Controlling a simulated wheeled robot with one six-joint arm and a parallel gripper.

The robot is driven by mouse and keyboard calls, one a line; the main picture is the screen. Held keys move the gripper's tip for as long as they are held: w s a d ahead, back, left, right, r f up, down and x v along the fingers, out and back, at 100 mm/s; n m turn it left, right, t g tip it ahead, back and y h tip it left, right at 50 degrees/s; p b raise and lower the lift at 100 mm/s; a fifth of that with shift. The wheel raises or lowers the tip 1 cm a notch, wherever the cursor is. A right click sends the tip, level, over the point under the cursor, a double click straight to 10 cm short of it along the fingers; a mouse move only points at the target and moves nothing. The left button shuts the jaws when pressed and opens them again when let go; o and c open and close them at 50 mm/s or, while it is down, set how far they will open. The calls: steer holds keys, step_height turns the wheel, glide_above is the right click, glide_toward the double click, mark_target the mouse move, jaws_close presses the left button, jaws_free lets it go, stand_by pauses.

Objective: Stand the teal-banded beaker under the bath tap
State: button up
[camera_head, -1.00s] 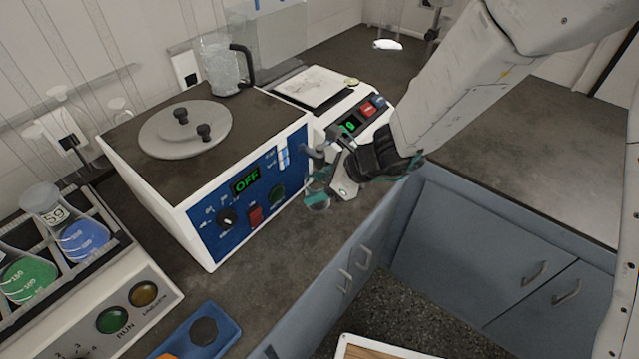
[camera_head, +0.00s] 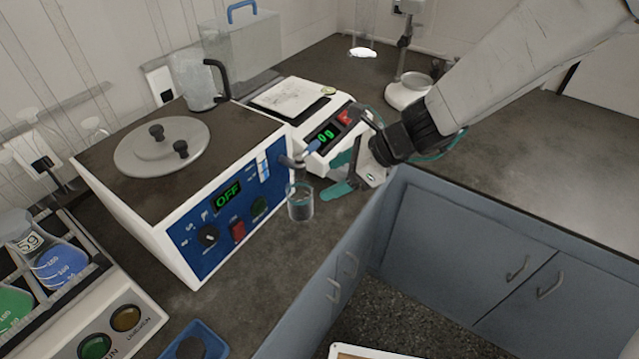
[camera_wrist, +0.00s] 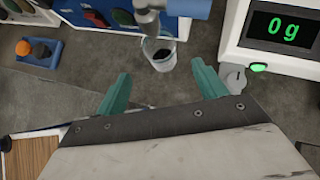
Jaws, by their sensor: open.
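The clear beaker (camera_head: 300,206) stands upright on the bench at the front of the water bath (camera_head: 180,235), right below the bath tap (camera_head: 293,161). Its teal band is hard to make out. The wrist view shows the beaker (camera_wrist: 160,54) beneath the tap (camera_wrist: 147,22), just ahead of my fingertips, with a dark patch inside. My gripper (camera_head: 327,183) is open and empty, to the right of the beaker and apart from it. Its two teal fingers are spread wide in the wrist view (camera_wrist: 160,70). The bath display reads OFF.
A balance (camera_head: 300,105) reading 0 g stands close behind my gripper. A jug (camera_head: 198,82) and a round lid (camera_head: 160,146) are on the bath top. A flask rack (camera_head: 75,285) is at left. A blue tray (camera_head: 205,338) is in front. The bench at right is clear.

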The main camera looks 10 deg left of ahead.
steer(key=shift+d+r, duration=0.45)
steer(key=s+d+r+n+h, duration=0.2)
steer(key=s+d+r+n, duration=0.4)
steer(key=d+r+n, duration=0.5)
steer(key=s+d+r+n+h, duration=0.1)
steer(key=s+d+n+h, duration=0.2)
steer(key=s+d, duration=0.3)
steer(key=s+d+r+n+t+h, duration=0.1)
steer(key=s+d+n+h, duration=0.3)
steer(key=d, duration=1.1)
steer(key=s+r, duration=0.1)
steer(key=s, duration=0.2)
steer(key=shift+s+d+r, duration=0.2)
steer(key=shift+s+r, duration=0.05)
steer(key=shift+s, duration=0.05)
